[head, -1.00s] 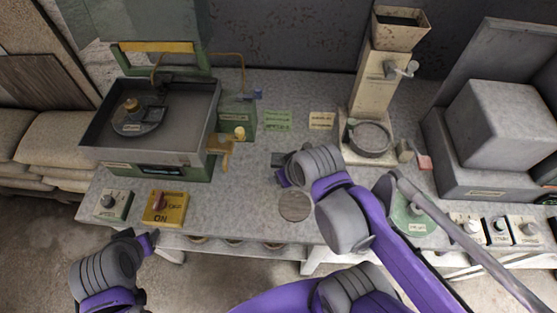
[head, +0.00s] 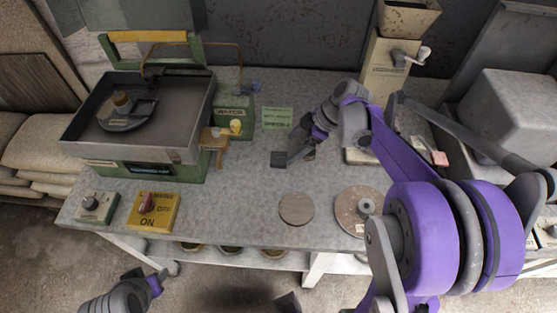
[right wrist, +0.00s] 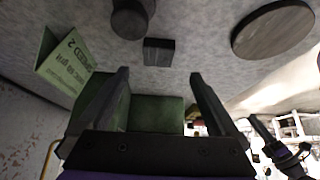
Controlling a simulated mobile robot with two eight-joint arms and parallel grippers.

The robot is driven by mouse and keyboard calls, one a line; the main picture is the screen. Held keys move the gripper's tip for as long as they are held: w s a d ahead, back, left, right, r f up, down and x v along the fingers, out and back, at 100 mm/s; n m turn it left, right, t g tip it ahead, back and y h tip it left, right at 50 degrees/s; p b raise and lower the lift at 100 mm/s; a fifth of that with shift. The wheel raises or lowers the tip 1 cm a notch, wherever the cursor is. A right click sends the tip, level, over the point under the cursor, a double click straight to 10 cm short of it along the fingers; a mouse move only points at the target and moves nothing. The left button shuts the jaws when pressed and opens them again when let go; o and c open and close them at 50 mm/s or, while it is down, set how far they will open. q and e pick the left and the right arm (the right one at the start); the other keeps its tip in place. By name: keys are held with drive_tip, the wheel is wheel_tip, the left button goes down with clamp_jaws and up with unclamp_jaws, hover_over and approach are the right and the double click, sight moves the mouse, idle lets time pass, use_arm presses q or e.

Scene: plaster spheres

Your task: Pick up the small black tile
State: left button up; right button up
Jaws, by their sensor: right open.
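The small black tile (head: 278,159) lies flat on the grey speckled worktop, left of my right gripper. In the right wrist view the tile (right wrist: 158,52) shows as a dark square beyond and between the fingertips, apart from them. My right gripper (head: 300,152) is just right of the tile in the head view. Its two fingers (right wrist: 160,82) are spread with nothing held between them. My left gripper (head: 158,280) is low at the left, in front of the table, and its jaws do not show clearly.
A round grey-brown disc (head: 296,208) lies in front of the tile, and a larger disc with a hub (head: 361,210) lies to its right. A green label card (head: 277,118) is behind. A green machine with a tray (head: 140,150) and a yellow switch box (head: 152,212) stand at the left.

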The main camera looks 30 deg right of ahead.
sight(279, 158)
drive_tip(key=x, duration=0.7)
drive_tip(key=shift+w+d, duration=0.1)
drive_tip(key=shift+d, duration=0.1)
clamp_jaws()
